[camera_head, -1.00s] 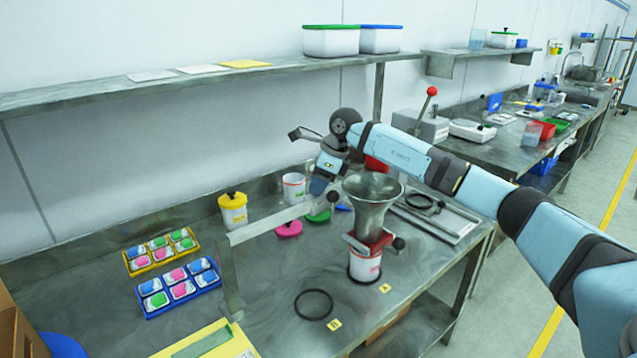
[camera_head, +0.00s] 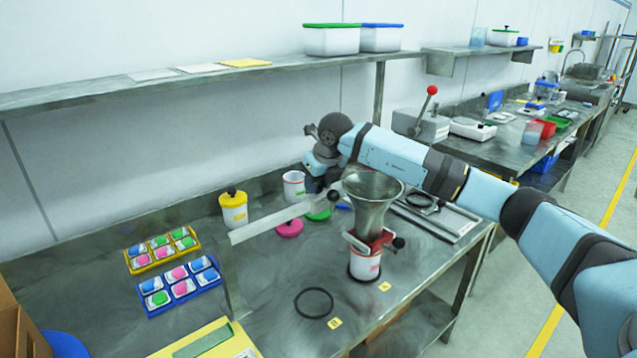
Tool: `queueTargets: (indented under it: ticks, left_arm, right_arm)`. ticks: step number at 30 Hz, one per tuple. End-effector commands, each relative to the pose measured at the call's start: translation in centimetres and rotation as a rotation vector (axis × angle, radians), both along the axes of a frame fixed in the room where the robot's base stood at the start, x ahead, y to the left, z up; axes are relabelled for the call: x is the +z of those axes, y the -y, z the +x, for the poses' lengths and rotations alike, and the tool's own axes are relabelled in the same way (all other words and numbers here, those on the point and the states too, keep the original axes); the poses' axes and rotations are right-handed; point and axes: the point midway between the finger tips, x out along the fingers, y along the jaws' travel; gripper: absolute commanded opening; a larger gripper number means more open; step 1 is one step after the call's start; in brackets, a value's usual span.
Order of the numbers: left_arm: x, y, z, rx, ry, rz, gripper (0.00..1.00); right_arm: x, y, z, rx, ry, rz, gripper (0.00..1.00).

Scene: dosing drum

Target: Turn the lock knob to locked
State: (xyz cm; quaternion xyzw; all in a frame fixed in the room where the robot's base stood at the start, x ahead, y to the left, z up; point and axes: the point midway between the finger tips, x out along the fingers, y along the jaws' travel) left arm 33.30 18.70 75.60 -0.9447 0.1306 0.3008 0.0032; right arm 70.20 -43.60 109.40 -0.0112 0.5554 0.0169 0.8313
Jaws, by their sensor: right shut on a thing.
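A steel funnel (camera_head: 371,205) stands in a red clamp (camera_head: 372,243) over a white and red cup, with a black knob (camera_head: 398,243) at the clamp's right side. A flat metal bar (camera_head: 270,221) runs left of the funnel, with another black knob (camera_head: 334,196) at its right end. My right gripper (camera_head: 316,186) points down beside this knob, behind the funnel. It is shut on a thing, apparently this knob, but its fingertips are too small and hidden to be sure. Which way the knob is set cannot be read. My left gripper is not in view.
A white jar (camera_head: 294,186) and a yellow-lidded jar (camera_head: 233,208) stand behind the bar. A pink lid (camera_head: 289,229) and a green lid (camera_head: 318,214) lie near it. Yellow and blue trays (camera_head: 182,303) are at left. A black ring (camera_head: 314,303) lies in front.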

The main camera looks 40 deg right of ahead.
Motion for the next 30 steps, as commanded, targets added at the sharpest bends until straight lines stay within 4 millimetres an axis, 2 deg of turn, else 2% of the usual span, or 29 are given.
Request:
queueTargets:
  ticks: [18, 30]
  left_arm:
    - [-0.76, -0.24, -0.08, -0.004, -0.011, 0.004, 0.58]
    - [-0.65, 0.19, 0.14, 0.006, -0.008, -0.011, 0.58]
  right_arm:
    - [0.19, -0.29, 0.18, -0.55, 0.005, 0.002, 0.12]
    - [0.22, -0.28, 0.22, -0.736, 0.004, 0.001, 0.12]
